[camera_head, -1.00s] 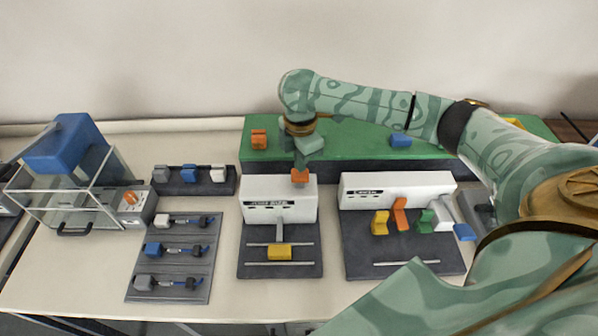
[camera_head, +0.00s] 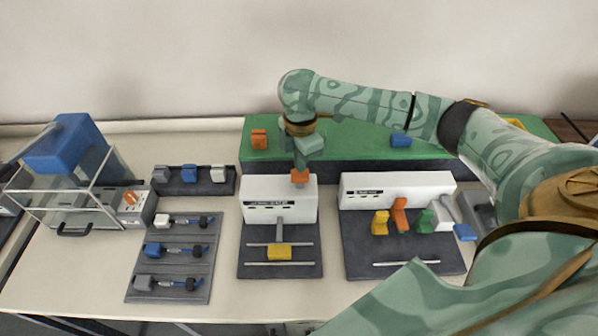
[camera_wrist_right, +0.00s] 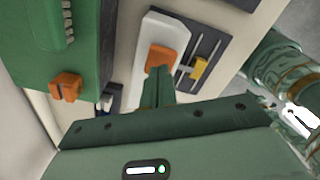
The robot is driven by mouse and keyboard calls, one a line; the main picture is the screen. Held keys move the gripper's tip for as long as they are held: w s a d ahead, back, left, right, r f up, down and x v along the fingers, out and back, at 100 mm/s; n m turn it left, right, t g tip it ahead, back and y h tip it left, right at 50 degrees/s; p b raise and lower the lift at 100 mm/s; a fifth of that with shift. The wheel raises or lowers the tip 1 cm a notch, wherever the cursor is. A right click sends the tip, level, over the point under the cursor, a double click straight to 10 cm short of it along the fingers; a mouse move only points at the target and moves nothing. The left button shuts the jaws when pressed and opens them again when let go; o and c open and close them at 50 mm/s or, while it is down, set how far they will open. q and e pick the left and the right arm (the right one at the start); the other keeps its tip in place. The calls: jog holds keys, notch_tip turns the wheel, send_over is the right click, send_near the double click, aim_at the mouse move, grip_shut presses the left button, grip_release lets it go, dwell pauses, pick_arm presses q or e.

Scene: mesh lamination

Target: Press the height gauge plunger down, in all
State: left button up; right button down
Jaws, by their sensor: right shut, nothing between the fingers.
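The height gauge is a white block (camera_head: 262,211) on a dark base with a yellow slider piece (camera_head: 279,253) on rails. Its orange plunger (camera_head: 300,177) stands on top of the white block near its right end. My right gripper (camera_head: 302,163) is directly above the plunger, pointing down, with shut fingers at or very near its top. In the right wrist view the shut fingers (camera_wrist_right: 157,88) reach the orange plunger (camera_wrist_right: 160,57) and partly cover it. Whether they touch is hard to tell. My left gripper is out of view.
A green raised block (camera_head: 350,147) with orange and blue pieces lies behind. A second white device (camera_head: 395,188) with yellow, orange and green levers stands right. Racks of small tools (camera_head: 177,258) and a clear box with a blue top (camera_head: 68,150) are left.

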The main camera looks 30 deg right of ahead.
jog(key=shift+f, duration=0.1)
dwell(0.3)
jog(key=shift+f, duration=2.25)
jog(key=shift+r, duration=0.1)
notch_tip(320, 180, up, 8)
jog(key=p, duration=1)
jog(key=shift+r+p, duration=0.1)
jog(key=shift+p, duration=0.2)
